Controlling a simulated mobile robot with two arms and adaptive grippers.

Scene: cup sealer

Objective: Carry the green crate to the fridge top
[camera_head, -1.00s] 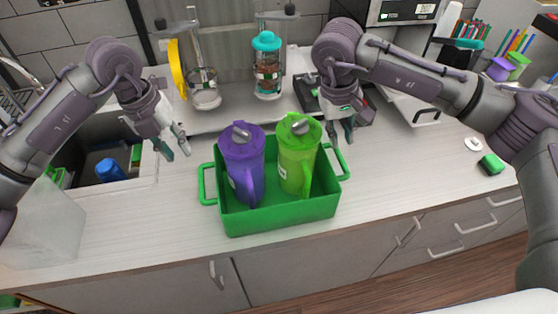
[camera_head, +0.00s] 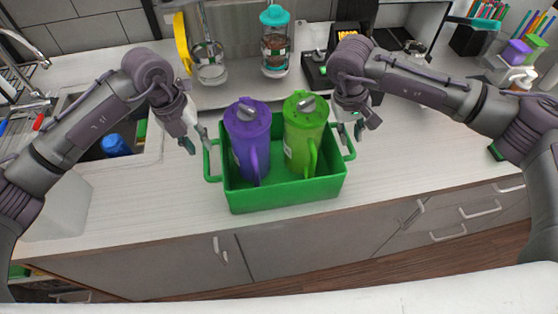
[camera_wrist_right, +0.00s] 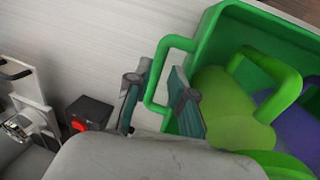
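The green crate (camera_head: 285,197) stands on the white counter near its front edge, with a purple pitcher (camera_head: 247,142) and a lime green pitcher (camera_head: 304,135) upright inside. My left gripper (camera_head: 198,140) is open beside the crate's left handle (camera_head: 209,163), just above and behind it. My right gripper (camera_head: 349,130) is at the crate's right handle (camera_head: 349,143). In the right wrist view the right gripper (camera_wrist_right: 158,103) is open, its two fingers on either side of the handle bar (camera_wrist_right: 153,85). The fridge top is not identifiable in these views.
A sink (camera_head: 110,140) with a blue item (camera_head: 115,143) lies to the left. A teal-lidded jar (camera_head: 275,45) and a glass dispenser (camera_head: 209,62) stand behind the crate. A small black box with a red button (camera_wrist_right: 88,113) is near the right gripper. The counter right of the crate is mostly clear.

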